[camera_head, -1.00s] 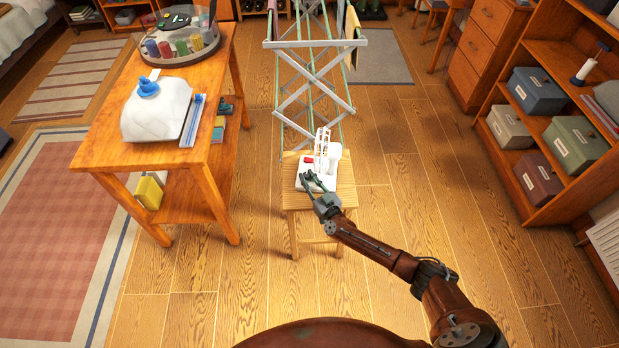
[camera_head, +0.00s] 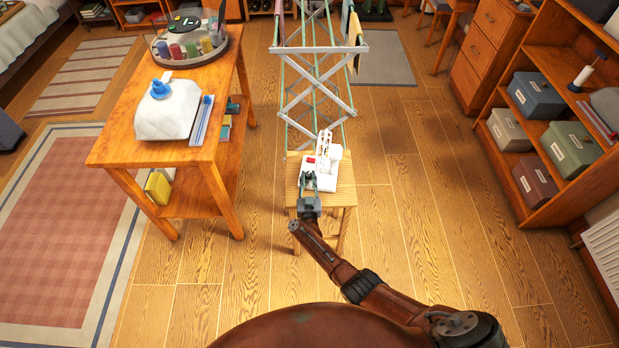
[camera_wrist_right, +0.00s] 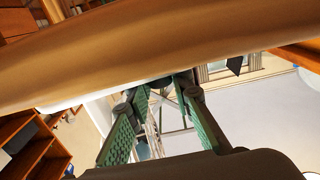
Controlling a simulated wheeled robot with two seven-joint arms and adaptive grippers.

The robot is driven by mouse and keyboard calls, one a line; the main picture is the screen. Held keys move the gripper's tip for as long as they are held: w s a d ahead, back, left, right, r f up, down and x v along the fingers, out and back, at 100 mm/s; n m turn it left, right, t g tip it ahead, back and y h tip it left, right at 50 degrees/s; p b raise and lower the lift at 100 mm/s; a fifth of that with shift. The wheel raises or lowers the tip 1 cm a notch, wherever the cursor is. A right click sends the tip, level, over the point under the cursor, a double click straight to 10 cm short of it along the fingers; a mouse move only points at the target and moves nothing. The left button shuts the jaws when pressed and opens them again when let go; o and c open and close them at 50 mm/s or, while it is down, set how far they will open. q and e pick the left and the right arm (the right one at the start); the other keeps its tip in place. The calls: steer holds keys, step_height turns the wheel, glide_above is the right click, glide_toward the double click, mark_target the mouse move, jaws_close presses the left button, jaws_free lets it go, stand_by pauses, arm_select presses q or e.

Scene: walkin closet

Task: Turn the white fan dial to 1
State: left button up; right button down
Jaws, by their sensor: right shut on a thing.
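The white fan (camera_head: 333,157) stands upright on a small wooden stool (camera_head: 342,195). Its white base has a red part (camera_head: 310,160) on top. My right gripper (camera_head: 309,178) reaches the front of the base, its fingers pointing away from me. In the right wrist view, its green fingers (camera_wrist_right: 160,88) close around a small dark piece, most likely the fan dial, at the white base's edge. The dial's markings and setting cannot be read. My left gripper is not in view.
A folding drying rack (camera_head: 318,75) stands right behind the stool. A wooden table (camera_head: 140,148) with a white bag-like object (camera_head: 168,112) is at the left. A shelf with storage boxes (camera_head: 535,95) is at the right. The floor between is clear.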

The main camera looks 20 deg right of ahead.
steer(key=shift+w+a+f+m+g+h+b, duration=0.1)
steer(key=shift+a+f+m+g+h+b, duration=0.1)
steer(key=shift+m+h+b, duration=0.3)
steer(key=shift+a+f+m+g+h+b, duration=0.1)
steer(key=shift+m+g+h+b, duration=0.15)
steer(key=shift+h, duration=0.45)
steer(key=shift+m+g+h+b, duration=0.65)
steer(key=shift+m+h+b, duration=0.35)
steer(key=shift+h, duration=0.2)
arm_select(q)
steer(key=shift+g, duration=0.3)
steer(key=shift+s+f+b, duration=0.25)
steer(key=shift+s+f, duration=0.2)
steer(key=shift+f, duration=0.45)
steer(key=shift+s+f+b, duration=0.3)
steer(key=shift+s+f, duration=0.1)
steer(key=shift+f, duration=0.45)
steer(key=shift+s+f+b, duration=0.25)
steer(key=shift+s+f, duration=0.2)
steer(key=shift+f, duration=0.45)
arm_select(e)
steer(key=shift+w+r+m+g+h, duration=0.1)
steer(key=shift+r+m+g+h, duration=0.15)
steer(key=shift+m+g+h, duration=0.55)
steer(key=shift+r, duration=0.1)
